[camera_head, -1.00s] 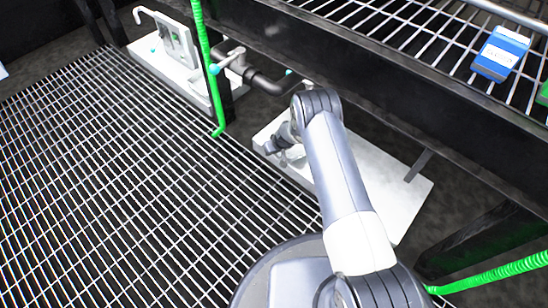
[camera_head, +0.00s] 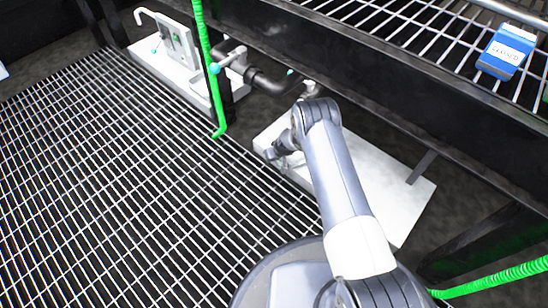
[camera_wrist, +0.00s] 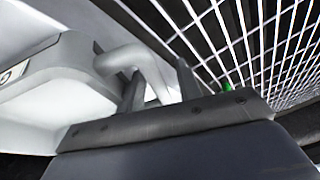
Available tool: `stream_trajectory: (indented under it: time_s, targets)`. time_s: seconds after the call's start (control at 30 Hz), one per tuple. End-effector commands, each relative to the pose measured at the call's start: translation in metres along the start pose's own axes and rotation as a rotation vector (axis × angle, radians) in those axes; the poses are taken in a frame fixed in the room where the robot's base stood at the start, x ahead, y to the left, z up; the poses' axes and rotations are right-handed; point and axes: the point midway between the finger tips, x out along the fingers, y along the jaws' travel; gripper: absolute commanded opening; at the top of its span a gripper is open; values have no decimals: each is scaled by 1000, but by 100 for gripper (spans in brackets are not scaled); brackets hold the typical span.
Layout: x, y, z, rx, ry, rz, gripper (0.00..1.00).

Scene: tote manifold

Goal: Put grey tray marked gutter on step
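In the wrist view a light grey tray-like body (camera_wrist: 62,75) with a curved grey handle or pipe (camera_wrist: 128,56) is close to my gripper (camera_wrist: 160,85). A white label on it is cut off at the left edge, so I cannot read a full word. My two fingers stand apart, with the curved part between them and a gap showing beside the right finger. In the head view my gripper (camera_head: 277,151) is low over the near left end of a pale slab (camera_head: 385,185). The tray is not clear there. I cannot tell which surface is the step.
Metal grating (camera_head: 110,180) covers the floor at left. A dark-framed wire shelf (camera_head: 400,40) overhangs the slab, with a blue labelled box (camera_head: 507,52) on it. A green hose (camera_head: 208,70) hangs beside pipework (camera_head: 262,82). Another pale block (camera_head: 180,65) stands at the back.

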Motion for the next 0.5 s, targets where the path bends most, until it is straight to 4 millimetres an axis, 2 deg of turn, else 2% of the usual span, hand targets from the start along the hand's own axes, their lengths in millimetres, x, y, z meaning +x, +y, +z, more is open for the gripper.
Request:
stream_trajectory:
  time_s: [0.17, 0.27, 0.5]
  targets:
    - [-8, 0, -2, 1, 1, 0, 34]
    - [-24, 0, -3, 1, 1, 1, 34]
    - [-77, 0, -3, 2, 1, 1, 34]
